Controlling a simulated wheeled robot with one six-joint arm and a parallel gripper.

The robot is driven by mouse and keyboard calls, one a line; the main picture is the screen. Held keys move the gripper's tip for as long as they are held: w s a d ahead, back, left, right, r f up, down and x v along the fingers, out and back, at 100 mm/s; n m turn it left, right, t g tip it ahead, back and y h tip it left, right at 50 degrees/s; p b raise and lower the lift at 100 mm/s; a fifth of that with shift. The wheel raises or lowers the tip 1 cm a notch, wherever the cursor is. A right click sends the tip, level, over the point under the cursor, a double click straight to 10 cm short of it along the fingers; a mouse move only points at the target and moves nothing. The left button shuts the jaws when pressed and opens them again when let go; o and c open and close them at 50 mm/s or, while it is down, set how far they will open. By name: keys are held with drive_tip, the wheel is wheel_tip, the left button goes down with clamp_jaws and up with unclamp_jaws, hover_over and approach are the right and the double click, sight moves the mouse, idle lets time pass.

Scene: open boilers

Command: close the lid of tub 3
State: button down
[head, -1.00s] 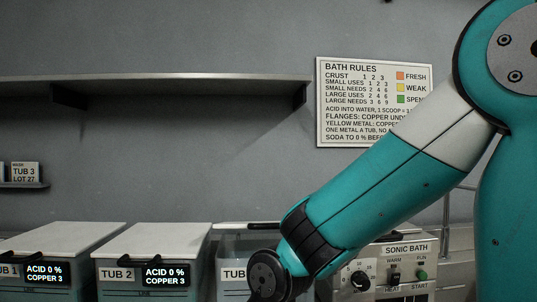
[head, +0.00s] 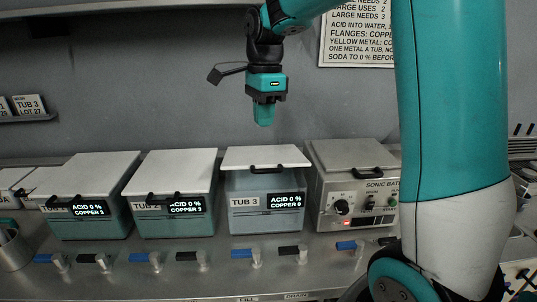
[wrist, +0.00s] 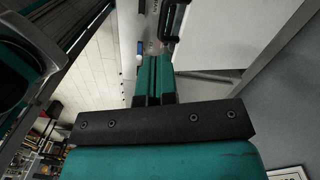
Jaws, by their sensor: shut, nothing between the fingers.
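Tub 3 (head: 250,215) is a blue-grey tub with a white label and a display reading ACID 0 % and COPPER 0. Its white lid (head: 265,155) has a black handle at the front edge. The lid's front edge sits higher above the labels than on the neighbouring tubs, with a bluish band below it, so the lid looks partly raised. My gripper (head: 264,115) is shut and empty, pointing down above the back of the lid and apart from it. Its teal fingers (wrist: 153,78) lie together in the wrist view.
Tub 2 (head: 170,222) and tub 1 (head: 88,222) stand to the left with lids down. The sonic bath (head: 350,205) stands close on the right. Blue and black taps (head: 242,253) line the bench front. A wall shelf (head: 110,28) is behind my arm at upper left.

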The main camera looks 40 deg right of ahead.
sight(269, 169)
drive_tip(key=f+m+p, duration=0.1)
drive_tip(key=f, duration=0.2)
drive_tip(key=f+m+p, duration=0.1)
drive_tip(key=f, duration=0.3)
drive_tip(key=d+f+m+p, duration=0.1)
drive_tip(key=f, duration=0.3)
drive_tip(key=shift+s+m+g, duration=0.2)
drive_tip(key=shift+m+g, duration=0.1)
drive_tip(key=shift+m, duration=0.1)
